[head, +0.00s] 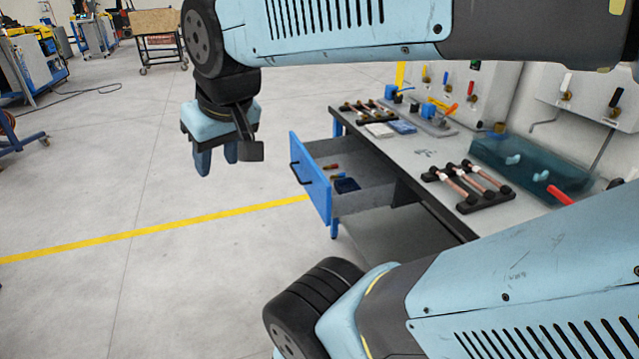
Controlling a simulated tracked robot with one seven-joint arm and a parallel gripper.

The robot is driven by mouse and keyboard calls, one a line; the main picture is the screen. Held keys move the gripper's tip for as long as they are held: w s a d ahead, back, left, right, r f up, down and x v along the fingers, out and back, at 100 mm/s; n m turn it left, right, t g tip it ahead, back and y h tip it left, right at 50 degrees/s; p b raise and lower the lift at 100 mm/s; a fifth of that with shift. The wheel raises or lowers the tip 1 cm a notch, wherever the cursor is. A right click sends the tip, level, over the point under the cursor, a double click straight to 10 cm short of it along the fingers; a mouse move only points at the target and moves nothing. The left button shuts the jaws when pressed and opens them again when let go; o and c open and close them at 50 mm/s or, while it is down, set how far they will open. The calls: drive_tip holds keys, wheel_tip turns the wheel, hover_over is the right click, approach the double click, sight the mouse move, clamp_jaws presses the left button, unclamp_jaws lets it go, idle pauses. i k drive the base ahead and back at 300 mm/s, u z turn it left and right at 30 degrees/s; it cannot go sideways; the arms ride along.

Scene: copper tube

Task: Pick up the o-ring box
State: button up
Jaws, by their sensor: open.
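A small dark blue box (347,185) lies inside the open drawer (314,188) of the workbench, near the drawer's front. It may be the o-ring box; no label can be read at this size. A flat blue item (402,127) also lies on the bench top beside a pale one (380,130). My gripper (217,163) hangs with its fingers pointing down, left of the drawer and apart from it. Its two blue fingers are spread, with nothing between them.
The workbench (417,160) carries racks with copper tubes (467,182) and a translucent blue tray (510,160). The drawer's blue front (310,180) juts out over the floor. Floor left of it is clear.

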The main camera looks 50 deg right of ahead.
sight(347, 185)
drive_tip(key=i, duration=4.25)
drive_tip(key=z, duration=2.05)
drive_tip(key=i, duration=0.25)
drive_tip(key=z, duration=2.3)
